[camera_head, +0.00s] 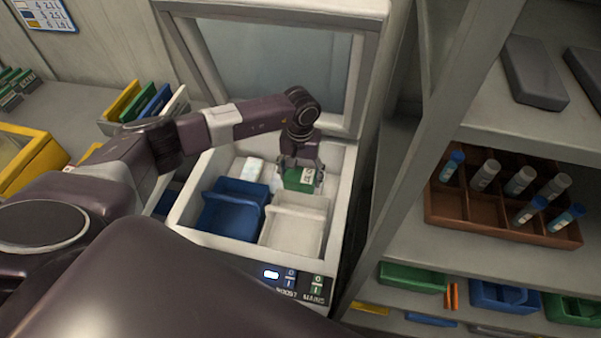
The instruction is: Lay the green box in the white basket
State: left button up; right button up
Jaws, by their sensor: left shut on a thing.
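The green box (297,180) has a white label and hangs in my left gripper (300,165), which points down and is shut on it. The white basket (294,227) stands in the white bay, just in front of the green box and below it in the picture. The box is at the basket's far edge. I cannot tell whether it touches the basket. My right gripper does not show.
A blue basket (232,207) stands left of the white one. A small white box (251,168) lies behind it. The bay's walls and raised window (275,65) surround this space. Shelves with a brown tube rack (480,207) stand at the right.

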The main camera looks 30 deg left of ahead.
pick_arm(q)
jog(key=shift+f+b, duration=0.3)
jog(key=shift+f, duration=0.5)
notch_tip(320, 180, down, 19)
jog(key=b, duration=1.8)
jog(key=shift+f, duration=0.2)
jog(key=o, duration=1.3)
notch_tip(320, 180, up, 12)
jog(key=shift+r, duration=0.1)
